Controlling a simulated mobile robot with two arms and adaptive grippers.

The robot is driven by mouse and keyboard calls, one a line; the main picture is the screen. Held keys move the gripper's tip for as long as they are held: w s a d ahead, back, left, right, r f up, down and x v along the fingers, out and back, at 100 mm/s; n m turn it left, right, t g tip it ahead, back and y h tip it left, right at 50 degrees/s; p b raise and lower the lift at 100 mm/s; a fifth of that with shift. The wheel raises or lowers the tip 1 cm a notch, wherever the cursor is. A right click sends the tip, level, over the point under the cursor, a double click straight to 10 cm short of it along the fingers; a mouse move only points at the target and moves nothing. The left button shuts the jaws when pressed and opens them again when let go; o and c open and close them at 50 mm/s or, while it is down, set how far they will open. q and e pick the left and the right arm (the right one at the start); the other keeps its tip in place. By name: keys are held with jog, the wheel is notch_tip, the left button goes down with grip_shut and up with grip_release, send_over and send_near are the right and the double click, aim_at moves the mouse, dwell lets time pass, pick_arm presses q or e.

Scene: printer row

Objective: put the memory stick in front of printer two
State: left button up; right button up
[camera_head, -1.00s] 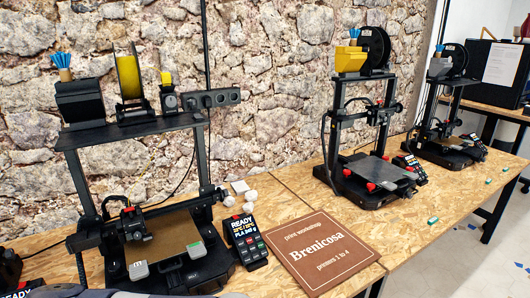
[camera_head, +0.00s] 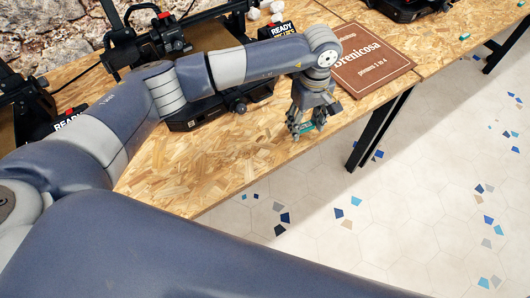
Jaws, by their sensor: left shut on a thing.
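A small green memory stick (camera_head: 308,127) is in the fingers of my left gripper (camera_head: 303,131), low over the front edge of the wooden table. The fingers hide part of the stick. I cannot tell whether it touches the table. The gripper points down, to the right of the nearer printer's black base (camera_head: 190,117) and left of the brown sign. My left arm covers much of this printer. No number shows on it, so I cannot tell which printer it is. My right gripper is not in view.
The brown "Brenicosa" sign (camera_head: 372,62) lies on the table (camera_head: 205,165). A READY display (camera_head: 284,31) stands behind my left wrist. Another printer's base (camera_head: 405,8) shows at the top. Bare board lies in front of the nearer printer; beyond its edge are a black table leg and tiled floor.

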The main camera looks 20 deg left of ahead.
pick_arm(q)
jog(key=shift+n, duration=0.8)
jog(key=w+d+r, duration=0.1)
jog(key=w+d, duration=0.1)
jog(key=d, duration=0.1)
jog(key=shift+w+r+b, duration=0.35)
jog(key=shift+r+b, duration=0.05)
jog(key=shift+r, duration=0.1)
jog(key=shift+s+a, duration=0.2)
jog(key=shift+a, duration=0.05)
jog(key=p, duration=0.5)
send_over(266, 153)
jog(key=shift+f, duration=0.6)
jog(key=shift+a+f, duration=0.1)
notch_tip(266, 153, down, 3)
jog(key=shift+p, duration=0.7)
jog(key=shift+f, duration=0.25)
jog(key=shift+f+b, duration=0.25)
jog(key=shift+b, duration=0.1)
jog(key=o, duration=0.8)
jog(key=shift+r, duration=0.1)
jog(key=shift+c, duration=0.2)
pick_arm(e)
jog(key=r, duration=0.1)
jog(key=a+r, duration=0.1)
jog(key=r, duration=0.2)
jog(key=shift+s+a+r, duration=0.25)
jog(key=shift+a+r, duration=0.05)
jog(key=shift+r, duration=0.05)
